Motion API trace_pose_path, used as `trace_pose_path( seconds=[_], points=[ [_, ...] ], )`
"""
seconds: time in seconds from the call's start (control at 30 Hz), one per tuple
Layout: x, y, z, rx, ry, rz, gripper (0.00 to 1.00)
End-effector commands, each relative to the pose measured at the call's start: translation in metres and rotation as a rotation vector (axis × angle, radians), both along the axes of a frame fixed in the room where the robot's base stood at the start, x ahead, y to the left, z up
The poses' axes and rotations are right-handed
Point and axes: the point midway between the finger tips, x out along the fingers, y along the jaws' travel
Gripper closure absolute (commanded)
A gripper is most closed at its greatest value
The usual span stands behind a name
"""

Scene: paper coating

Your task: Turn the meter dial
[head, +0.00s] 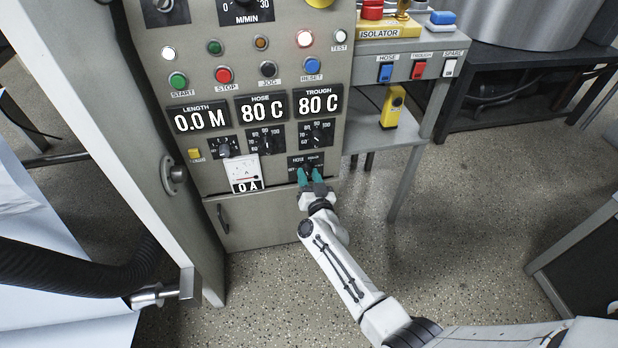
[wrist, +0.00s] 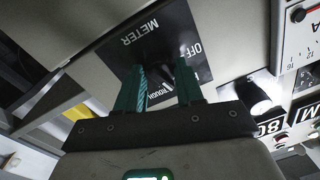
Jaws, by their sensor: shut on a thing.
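The meter dial (wrist: 166,84) is a dark knob on a black plate marked METER, OFF and TROUGH in the wrist view. In the head view its black plate (head: 307,160) sits low on the right of the grey control panel, right of the ammeter. My gripper (head: 310,172) reaches up to it with two teal fingers. In the wrist view the fingers of my gripper (wrist: 165,75) stand on either side of the knob and are shut on it. The fingers partly hide the knob and the plate's lettering, so its exact pointing direction is unclear.
The ammeter (head: 244,170) shows 0 A. Displays above read 0.0 M, 80 C and 80 C. Another dial (head: 317,133) sits just above the meter plate. A bench with an isolator box (head: 388,27) and a yellow device (head: 393,106) stands right. Open floor lies below right.

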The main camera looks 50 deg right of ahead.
Motion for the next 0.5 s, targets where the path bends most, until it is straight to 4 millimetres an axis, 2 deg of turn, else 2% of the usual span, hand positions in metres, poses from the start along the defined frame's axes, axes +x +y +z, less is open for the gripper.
trace_pose_path(
  seconds=[0.5],
  points=[
    [0.0005,0.0012,-0.0013,0.398,-0.27,0.0,0.94]
  ],
)
